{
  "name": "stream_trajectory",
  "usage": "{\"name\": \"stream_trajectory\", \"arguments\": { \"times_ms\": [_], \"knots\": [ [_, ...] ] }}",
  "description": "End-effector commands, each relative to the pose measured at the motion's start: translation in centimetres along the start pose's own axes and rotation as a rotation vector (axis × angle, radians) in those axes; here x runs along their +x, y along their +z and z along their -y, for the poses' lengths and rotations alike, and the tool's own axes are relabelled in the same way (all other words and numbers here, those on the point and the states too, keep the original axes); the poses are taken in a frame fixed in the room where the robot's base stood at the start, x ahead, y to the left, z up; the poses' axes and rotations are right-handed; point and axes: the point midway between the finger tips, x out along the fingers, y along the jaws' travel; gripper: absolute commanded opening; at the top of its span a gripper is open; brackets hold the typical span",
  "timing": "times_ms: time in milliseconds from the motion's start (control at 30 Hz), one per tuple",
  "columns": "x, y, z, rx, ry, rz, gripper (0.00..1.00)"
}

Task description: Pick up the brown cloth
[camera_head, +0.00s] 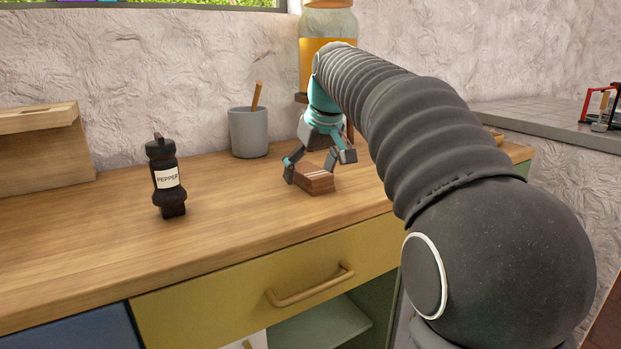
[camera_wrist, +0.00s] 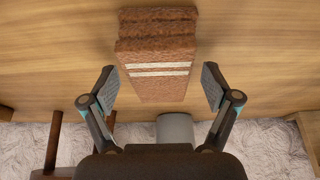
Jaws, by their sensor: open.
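The brown cloth (camera_head: 314,180) lies folded on the wooden counter, below my gripper in the head view. In the wrist view the cloth (camera_wrist: 156,50) is a thick folded stack with two pale stripes, at the top middle. My gripper (camera_head: 318,167) is open just above the cloth, its fingers spread to either side of it. In the wrist view the fingertips of my gripper (camera_wrist: 158,88) flank the cloth's lower part with a gap on each side. The head view does not show clearly how high the fingertips are over the counter.
A black pepper mill (camera_head: 166,178) stands to the left. A grey cup (camera_head: 248,132) with a wooden stick stands behind the cloth. A glass jar (camera_head: 313,55) with orange contents is on a wooden stand at the back. The counter (camera_head: 90,235) is clear in front of the mill.

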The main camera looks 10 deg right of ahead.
Motion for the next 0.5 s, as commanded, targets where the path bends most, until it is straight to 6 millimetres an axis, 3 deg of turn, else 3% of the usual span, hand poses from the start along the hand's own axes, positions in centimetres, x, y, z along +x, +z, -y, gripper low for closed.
{"name": "stream_trajectory", "arguments": {
  "times_ms": [500],
  "knots": [
    [0.4,0.18,-0.01,0.0,0.0,0.0,0.88]
  ]
}}
